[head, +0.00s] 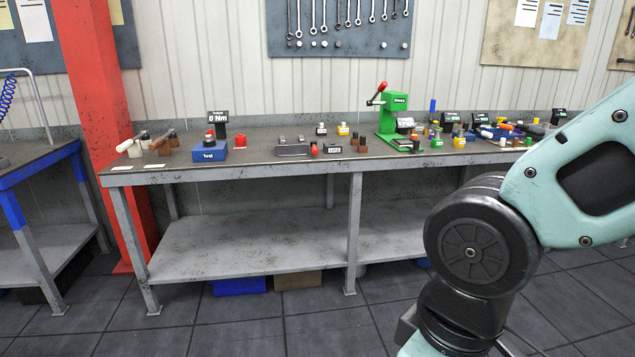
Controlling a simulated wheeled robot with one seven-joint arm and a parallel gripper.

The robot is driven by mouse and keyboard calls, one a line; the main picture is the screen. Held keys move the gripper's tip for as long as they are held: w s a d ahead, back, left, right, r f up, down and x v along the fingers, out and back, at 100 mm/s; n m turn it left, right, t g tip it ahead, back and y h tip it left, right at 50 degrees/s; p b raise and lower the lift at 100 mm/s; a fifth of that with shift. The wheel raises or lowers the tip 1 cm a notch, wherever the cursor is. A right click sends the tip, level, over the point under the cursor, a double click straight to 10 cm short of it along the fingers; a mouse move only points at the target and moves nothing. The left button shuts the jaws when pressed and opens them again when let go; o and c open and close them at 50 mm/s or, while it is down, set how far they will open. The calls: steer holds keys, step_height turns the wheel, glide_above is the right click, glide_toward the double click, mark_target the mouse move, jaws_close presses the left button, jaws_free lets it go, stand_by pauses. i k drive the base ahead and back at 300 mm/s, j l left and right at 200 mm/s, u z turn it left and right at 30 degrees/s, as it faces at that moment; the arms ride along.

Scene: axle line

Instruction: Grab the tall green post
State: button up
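The tallest green thing in the head view is a green upright press (393,105) with a red-tipped lever, standing on the workbench right of the middle. Its label seems to read "Press". A small, short green piece (437,142) stands to the right of it among several other small parts. I cannot tell whether either is the tall green post. My arm fills the right side of the view, well in front of the bench. My gripper is out of the picture.
The grey workbench (260,165) has a lower shelf (260,245). A blue test unit (208,152) and dark blocks stand on its left half. Several small parts crowd its right half. A red column (95,90) rises behind its left end. The floor in front is clear.

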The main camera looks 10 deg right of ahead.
mark_target(435, 144)
steer(key=i, duration=1.95)
steer(key=i+j+z, duration=0.15)
steer(key=i+z, duration=0.25)
steer(key=i, duration=0.25)
steer(key=i+j+z, duration=0.4)
steer(key=i, duration=0.25)
steer(key=i+j+z, duration=0.35)
steer(key=i+j, duration=0.15)
steer(key=i, duration=0.1)
